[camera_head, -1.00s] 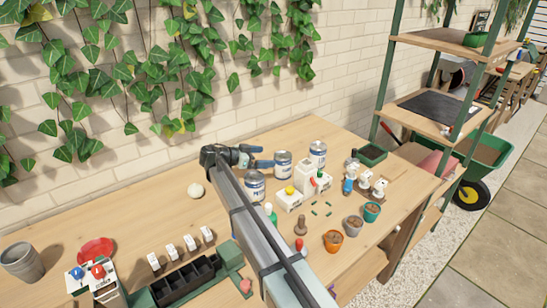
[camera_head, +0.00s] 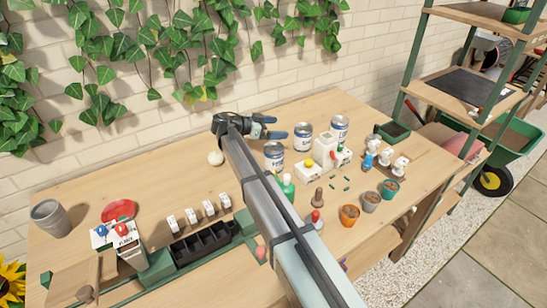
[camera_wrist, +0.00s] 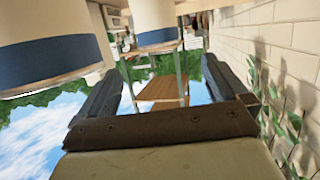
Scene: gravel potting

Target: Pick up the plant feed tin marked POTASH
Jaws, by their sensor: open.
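Three white tins with blue bands stand in a slanting row on the bench in the head view: a near-left tin (camera_head: 274,162), a middle tin (camera_head: 303,140) and a far-right tin (camera_head: 339,133). Their lettering is too small to tell which reads POTASH. My gripper (camera_head: 272,127) is open beside the near-left tin, on its wall side, with fingers pointing right. In the wrist view, my gripper (camera_wrist: 162,75) has nothing held between its fingers. One large tin (camera_wrist: 50,50) fills the upper left and another tin (camera_wrist: 155,20) shows at the top; no lettering is readable there.
The brick wall (camera_head: 150,140) runs behind.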

